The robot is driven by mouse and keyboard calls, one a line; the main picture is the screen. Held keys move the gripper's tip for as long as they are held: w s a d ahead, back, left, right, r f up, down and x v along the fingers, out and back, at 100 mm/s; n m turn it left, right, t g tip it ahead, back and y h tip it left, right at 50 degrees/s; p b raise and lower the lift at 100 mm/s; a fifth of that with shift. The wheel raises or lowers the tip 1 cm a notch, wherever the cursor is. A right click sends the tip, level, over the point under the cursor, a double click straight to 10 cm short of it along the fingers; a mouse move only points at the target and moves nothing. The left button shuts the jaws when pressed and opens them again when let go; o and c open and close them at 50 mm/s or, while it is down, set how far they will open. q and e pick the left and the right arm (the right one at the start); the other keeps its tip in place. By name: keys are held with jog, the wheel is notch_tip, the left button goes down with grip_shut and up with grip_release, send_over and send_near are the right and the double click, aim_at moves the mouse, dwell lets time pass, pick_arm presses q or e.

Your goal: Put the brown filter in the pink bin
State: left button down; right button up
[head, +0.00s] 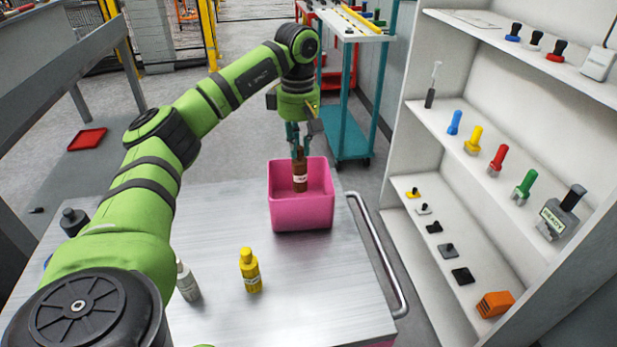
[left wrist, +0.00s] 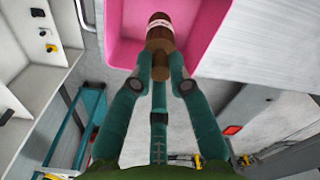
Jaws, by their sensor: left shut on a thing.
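The brown filter (head: 300,176) is a small bottle-like piece with a pale label. My left gripper (head: 299,150) is shut on its upper end and holds it upright, with its lower part inside the opening of the pink bin (head: 302,215). The bin stands on the metal table near its far right edge. In the left wrist view the brown filter (left wrist: 160,38) sits between the fingertips of my left gripper (left wrist: 160,80), in front of the pink bin (left wrist: 202,50). I cannot tell whether the filter touches the bin floor. My right gripper is not in view.
A yellow bottle (head: 250,270) and a grey bottle (head: 187,282) stand on the metal table (head: 335,290), with a dark bottle (head: 73,221) at its left. A white shelf (head: 440,150) with several coloured items stands to the right. A teal cart (head: 352,135) stands behind the bin.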

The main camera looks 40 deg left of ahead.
aim_at(299, 160)
pick_arm(q)
notch_tip(299, 160, down, 6)
jog(key=shift+f+p, duration=0.15)
jog(key=shift+p, duration=0.4)
jog(key=shift+f, duration=0.1)
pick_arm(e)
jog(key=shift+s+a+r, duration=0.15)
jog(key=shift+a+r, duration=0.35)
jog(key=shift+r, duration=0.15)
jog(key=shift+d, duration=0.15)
pick_arm(q)
jog(key=shift+f, duration=0.2)
jog(key=c, duration=1.2)
grip_release()
jog(key=shift+r, duration=0.15)
notch_tip(299, 160, up, 11)
jog(key=shift+r+b, duration=0.2)
jog(key=shift+b, duration=0.5)
jog(key=shift+r, duration=0.4)
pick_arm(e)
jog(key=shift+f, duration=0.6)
